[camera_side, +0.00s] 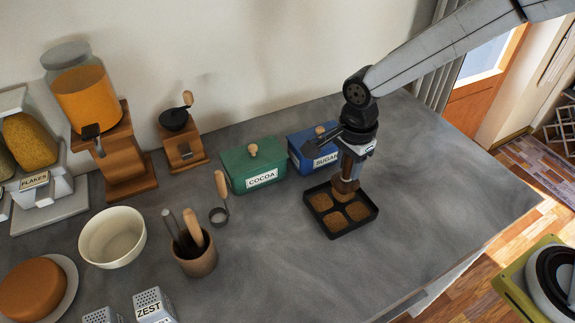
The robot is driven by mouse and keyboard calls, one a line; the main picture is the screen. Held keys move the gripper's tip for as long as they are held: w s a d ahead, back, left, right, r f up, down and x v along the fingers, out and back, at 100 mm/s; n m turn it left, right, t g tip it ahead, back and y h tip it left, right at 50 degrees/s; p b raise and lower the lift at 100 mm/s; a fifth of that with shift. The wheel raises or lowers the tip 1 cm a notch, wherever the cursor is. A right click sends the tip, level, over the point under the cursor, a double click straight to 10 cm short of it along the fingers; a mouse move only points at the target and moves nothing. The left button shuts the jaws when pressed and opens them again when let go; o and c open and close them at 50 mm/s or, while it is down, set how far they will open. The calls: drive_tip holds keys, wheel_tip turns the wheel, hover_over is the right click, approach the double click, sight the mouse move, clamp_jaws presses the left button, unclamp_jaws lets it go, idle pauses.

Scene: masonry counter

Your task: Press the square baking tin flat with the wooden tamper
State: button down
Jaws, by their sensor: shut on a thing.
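The square baking tin (356,228) is black and lies on the grey counter. It is divided into compartments, and brown crumbly filling shows in the left, front and right ones. My gripper (353,158) points down above the tin's back corner, shut on the wooden tamper (346,184). The tamper is about upright, its lower end at the back compartment and hiding most of it. I cannot tell whether it touches the filling.
Close behind the tin stand the blue SUGAR box (306,150) and the green COCOA box (254,166). A small ring-ended tool (220,205) and a utensil cup (196,262) are to the left. The counter right of the tin is clear up to its edge.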

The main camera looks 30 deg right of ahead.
sight(346, 179)
drive_tip(key=shift+f, duration=1.75)
drive_tip(key=shift+f, duration=0.55)
idle(1.4)
drive_tip(key=shift+r, duration=0.1)
drive_tip(key=shift+r, duration=2.25)
drive_tip(key=shift+a, duration=0.1)
